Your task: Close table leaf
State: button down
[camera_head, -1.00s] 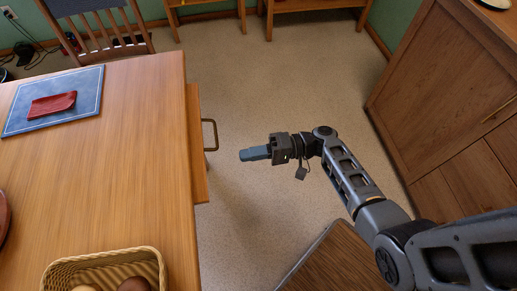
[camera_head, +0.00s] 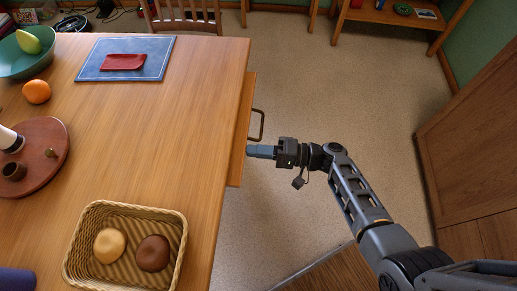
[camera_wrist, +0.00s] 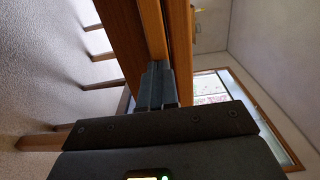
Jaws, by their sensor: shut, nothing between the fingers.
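The wooden dining table (camera_head: 150,165) fills the left of the head view. Its leaf (camera_head: 236,172) is a narrow wooden board sticking out from the table's right edge, with a dark metal handle (camera_head: 262,125) on its outer side. My gripper (camera_head: 250,151) is shut and empty, with its fingertips at the leaf's outer edge, just nearer than the handle. I cannot tell if they touch it. In the wrist view the shut fingers (camera_wrist: 155,75) point at the edge of a wooden board (camera_wrist: 151,30).
On the table are a wicker basket (camera_head: 178,224) with two round items, a red round tray (camera_head: 50,174), an orange (camera_head: 36,92), a green bowl (camera_head: 22,64) and a blue placemat (camera_head: 105,71). A wooden cabinet (camera_head: 470,160) stands at right. The floor between is clear.

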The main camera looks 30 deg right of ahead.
aim_at(241, 150)
jog(key=b+x, duration=0.1)
jog(key=x, duration=0.3)
jog(key=shift+w+a, duration=0.15)
jog(key=shift+a, duration=0.1)
